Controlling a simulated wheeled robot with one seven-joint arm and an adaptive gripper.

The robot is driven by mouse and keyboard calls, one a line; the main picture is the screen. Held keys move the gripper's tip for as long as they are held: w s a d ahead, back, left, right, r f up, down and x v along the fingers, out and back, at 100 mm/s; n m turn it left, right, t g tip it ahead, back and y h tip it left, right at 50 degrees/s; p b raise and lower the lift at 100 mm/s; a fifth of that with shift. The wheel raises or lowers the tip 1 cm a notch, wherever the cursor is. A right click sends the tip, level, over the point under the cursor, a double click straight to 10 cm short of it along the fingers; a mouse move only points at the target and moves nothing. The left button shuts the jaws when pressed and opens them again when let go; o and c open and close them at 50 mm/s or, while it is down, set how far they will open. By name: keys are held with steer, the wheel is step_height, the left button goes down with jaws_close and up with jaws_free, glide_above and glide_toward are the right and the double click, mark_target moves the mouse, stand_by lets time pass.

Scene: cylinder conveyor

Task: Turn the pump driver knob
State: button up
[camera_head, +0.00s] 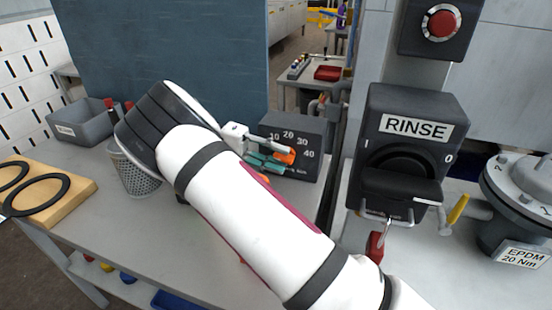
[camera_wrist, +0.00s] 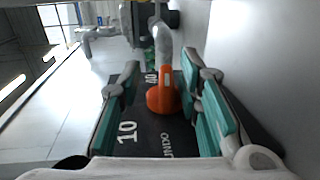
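The dark dial box (camera_head: 311,167) with the numbers 10 to 40 stands at the back of the grey table in the head view. An orange knob (camera_wrist: 163,98) sits on its face in the wrist view, with a grey piece above it. My gripper (camera_head: 266,154) is in front of the box, partly hiding the knob and face. In the wrist view its teal finger pads stand on both sides of the knob, apart from each other. Gaps show between the pads and the knob, wider on the left.
A black RINSE switch box (camera_head: 411,107) and a red button (camera_head: 441,24) are at the right. A grey bin (camera_head: 82,121), a mesh cup (camera_head: 135,174) and a wooden board with black rings (camera_head: 45,197) are at the left. A blue panel (camera_head: 165,55) rises behind the table.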

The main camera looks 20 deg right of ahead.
mark_target(276, 156)
step_height(276, 156, up, 9)
steer(key=shift+r, duration=0.2)
stand_by(0.3)
